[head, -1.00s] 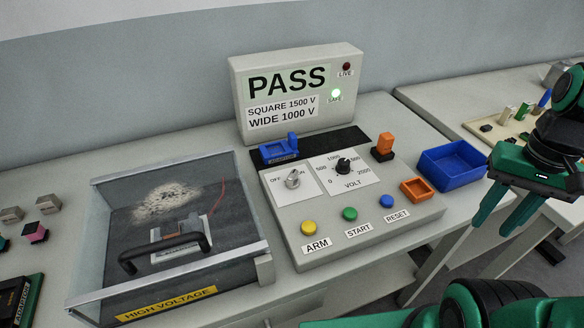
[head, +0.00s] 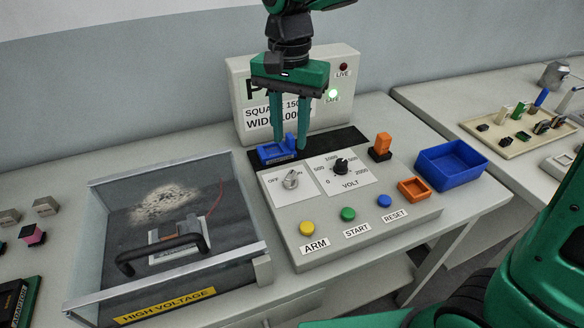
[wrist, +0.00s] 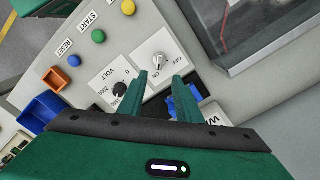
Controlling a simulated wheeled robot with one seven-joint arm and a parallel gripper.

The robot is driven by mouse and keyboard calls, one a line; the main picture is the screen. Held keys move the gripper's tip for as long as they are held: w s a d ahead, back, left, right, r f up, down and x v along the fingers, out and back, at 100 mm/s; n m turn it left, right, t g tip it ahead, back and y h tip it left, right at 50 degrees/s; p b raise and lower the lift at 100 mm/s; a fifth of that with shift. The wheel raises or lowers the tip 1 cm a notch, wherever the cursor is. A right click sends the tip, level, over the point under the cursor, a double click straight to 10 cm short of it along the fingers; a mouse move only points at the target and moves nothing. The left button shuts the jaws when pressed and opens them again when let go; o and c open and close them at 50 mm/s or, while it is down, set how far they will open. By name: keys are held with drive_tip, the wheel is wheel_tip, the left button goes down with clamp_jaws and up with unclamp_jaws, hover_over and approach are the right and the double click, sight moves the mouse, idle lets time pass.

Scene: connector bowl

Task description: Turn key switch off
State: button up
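The key switch (head: 291,179) is a silver key-like knob on a white plate with OFF and ON labels, at the left of the grey control panel (head: 310,225). Its handle stands roughly upright in the head view, and I cannot tell surely which label it points to. It also shows in the wrist view (wrist: 159,58), just beyond my fingertips. My gripper (head: 291,146) is open and empty, fingers pointing down, above and behind the switch near the blue fixture (head: 278,152). In the wrist view, my gripper (wrist: 163,73) has its two fingers apart.
The volt dial (head: 341,167) is right of the switch. Yellow (head: 307,229), green (head: 348,214) and blue (head: 385,201) buttons line the front. A clear-lidded high-voltage box (head: 175,240) stands left. The PASS display (head: 343,110) stands behind, its green SAFE lamp (head: 333,94) lit.

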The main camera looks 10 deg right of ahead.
sight(291, 174)
wheel_tip(291, 174, down, 11)
drive_tip(key=shift+r, duration=0.2)
idle(0.3)
clamp_jaws()
drive_tip(key=shift+d, duration=0.1)
